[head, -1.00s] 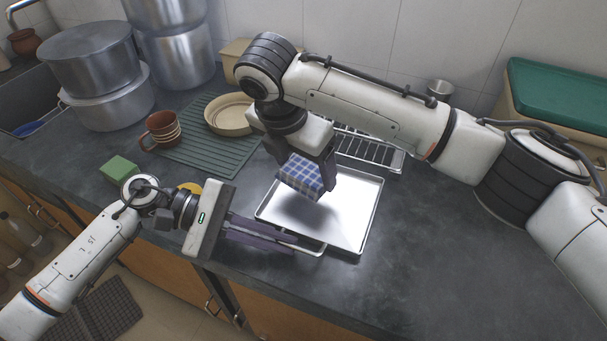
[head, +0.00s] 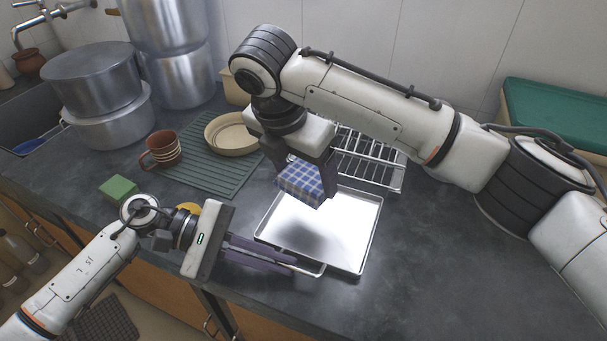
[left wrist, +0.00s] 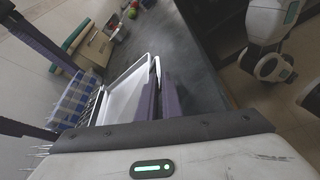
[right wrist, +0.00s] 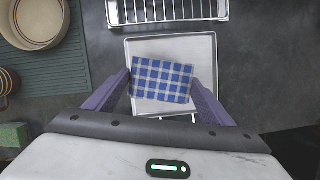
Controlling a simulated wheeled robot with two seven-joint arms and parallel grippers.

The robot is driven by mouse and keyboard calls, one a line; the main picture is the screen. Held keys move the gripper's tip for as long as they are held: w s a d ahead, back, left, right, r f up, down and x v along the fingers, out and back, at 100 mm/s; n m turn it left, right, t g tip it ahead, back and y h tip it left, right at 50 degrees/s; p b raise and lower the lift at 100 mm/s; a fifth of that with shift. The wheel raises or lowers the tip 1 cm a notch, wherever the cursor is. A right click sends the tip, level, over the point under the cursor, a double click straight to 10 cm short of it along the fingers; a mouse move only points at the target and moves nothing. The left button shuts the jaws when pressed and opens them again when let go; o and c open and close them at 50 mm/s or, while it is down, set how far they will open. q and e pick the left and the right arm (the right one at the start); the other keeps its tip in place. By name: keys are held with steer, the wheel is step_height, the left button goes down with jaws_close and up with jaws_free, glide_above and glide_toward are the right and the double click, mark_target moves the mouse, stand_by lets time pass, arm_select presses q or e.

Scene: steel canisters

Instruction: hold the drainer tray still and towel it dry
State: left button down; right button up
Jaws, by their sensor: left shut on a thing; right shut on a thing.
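The shiny metal drainer tray (head: 345,238) lies on the dark counter near its front edge; it also shows in the left wrist view (left wrist: 126,92) and the right wrist view (right wrist: 200,50). My left gripper (head: 290,264) is shut on the tray's front rim or handle; its fingers also show in the left wrist view (left wrist: 158,97). My right gripper (head: 303,180) is shut on a folded blue-and-white checked towel (head: 300,184), which also shows in the right wrist view (right wrist: 161,80). The towel is above the tray's far left part, with a shadow below it on the tray.
A wire rack (head: 368,160) stands just behind the tray. A green ribbed mat (head: 200,172) holds a striped mug (head: 162,150) and a beige bowl (head: 232,134) at left. A green sponge (head: 119,189) lies near the front edge. Steel pots (head: 95,80) stand behind. Counter right of the tray is clear.

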arm_select(q)
steer(key=c, duration=1.9)
jaws_free()
steer(key=shift+o, duration=0.2)
steer(key=shift+a, duration=0.1)
steer(key=v, duration=1.2)
steer(key=shift+w, duration=0.1)
